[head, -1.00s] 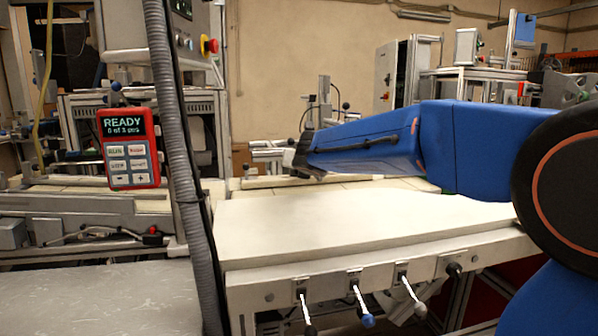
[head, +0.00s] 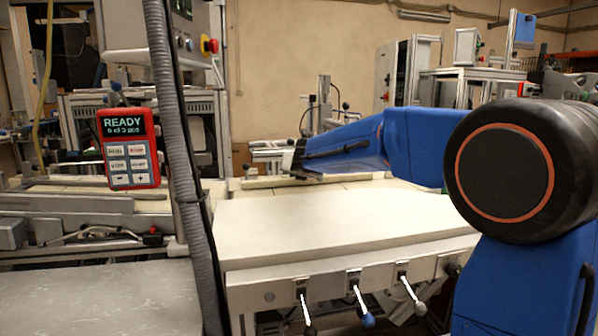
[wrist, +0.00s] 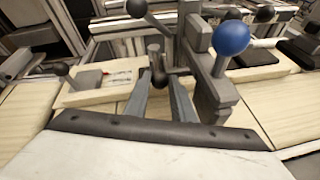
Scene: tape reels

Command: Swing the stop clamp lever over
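My gripper (wrist: 159,88) points down over the far bench in the wrist view, its two grey fingers apart. A dark lever with a rounded end (wrist: 157,73) shows between or just beyond the fingertips; I cannot tell whether they touch it. Right of it stands a grey clamp block (wrist: 211,85) with a blue ball knob (wrist: 231,37) on a grey arm. Which of these is the stop clamp lever is not marked. In the head view my gripper (head: 293,160) is small, beyond the white bench top, and the lever there is not clear.
Black knobs (wrist: 60,68) stand left of the fingers over pale boards. The white bench top (head: 330,225) is bare; several levers, one blue-tipped (head: 368,320), hang on its front. A red pendant (head: 131,148) reading READY and a grey hose (head: 172,130) are at left.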

